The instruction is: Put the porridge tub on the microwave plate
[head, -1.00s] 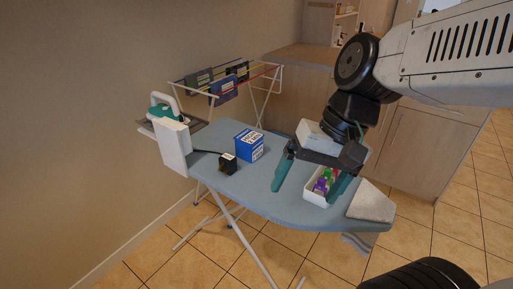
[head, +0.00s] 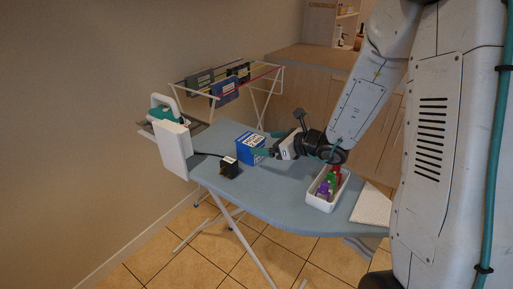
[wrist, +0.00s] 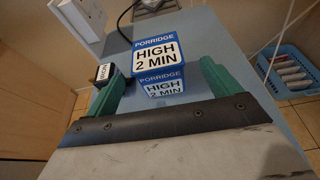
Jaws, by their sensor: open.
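The porridge tub is a blue box (head: 236,146) with white labels, upright on the ironing board. In the wrist view the tub (wrist: 160,84) reads "PORRIDGE HIGH 2 MIN" on its top and near side. My gripper (head: 266,151) is open and low over the board, at the tub's right side in the head view. In the wrist view the green fingers of my gripper (wrist: 161,75) stand apart to the left and right of the tub, with gaps on both sides. I cannot tell how far the tub reaches between them. I see no microwave plate.
A small black block (head: 229,167) sits close beside the tub, near my left finger in the wrist view. An iron (head: 161,107) stands at the board's left end. A white tray (head: 324,205) of coloured items and a beige cloth (head: 371,206) lie at the right.

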